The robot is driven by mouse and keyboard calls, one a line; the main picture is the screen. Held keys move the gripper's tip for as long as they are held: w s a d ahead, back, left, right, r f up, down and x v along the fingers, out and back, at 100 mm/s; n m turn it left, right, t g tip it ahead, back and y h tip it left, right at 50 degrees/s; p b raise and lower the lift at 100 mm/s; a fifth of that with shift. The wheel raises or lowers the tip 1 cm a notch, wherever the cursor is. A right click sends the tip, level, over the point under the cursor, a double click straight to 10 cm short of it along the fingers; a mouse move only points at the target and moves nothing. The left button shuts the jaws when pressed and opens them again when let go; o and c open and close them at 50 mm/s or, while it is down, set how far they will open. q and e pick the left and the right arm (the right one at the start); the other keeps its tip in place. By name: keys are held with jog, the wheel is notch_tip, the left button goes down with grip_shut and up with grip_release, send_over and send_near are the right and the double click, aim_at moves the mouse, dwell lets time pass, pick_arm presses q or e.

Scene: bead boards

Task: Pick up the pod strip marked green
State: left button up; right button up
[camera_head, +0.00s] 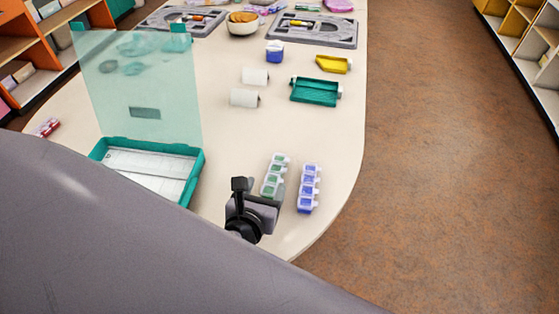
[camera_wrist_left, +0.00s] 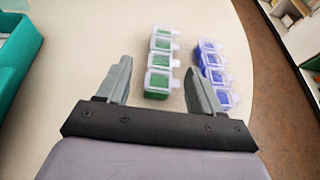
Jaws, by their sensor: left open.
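The green-marked pod strip (camera_head: 274,175) lies on the table near its front right edge, a row of clear-lidded compartments with green inside. In the left wrist view the green strip (camera_wrist_left: 162,60) runs away from me, its near end close to the gap between the fingers. The blue-marked pod strip (camera_head: 309,188) lies just to its right, apart from it; it also shows in the left wrist view (camera_wrist_left: 215,72). My left gripper (camera_wrist_left: 158,85) is open and empty, just short of the green strip; in the head view (camera_head: 256,200) it sits beside the strip's near end.
A teal box (camera_head: 200,175) with a raised clear lid stands to the left. White rolls (camera_head: 244,97), a teal tray (camera_head: 316,91) and a yellow tray (camera_head: 334,64) lie farther back. The table (camera_head: 235,135) is clear between these and the strips.

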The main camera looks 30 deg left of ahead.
aim_at(275, 173)
pick_arm(q)
jog(key=shift+b+x, duration=0.35)
jog(key=shift+x, duration=3.2)
jog(key=shift+d+r, duration=0.1)
jog(key=shift+d, duration=0.05)
jog(key=c, duration=0.9)
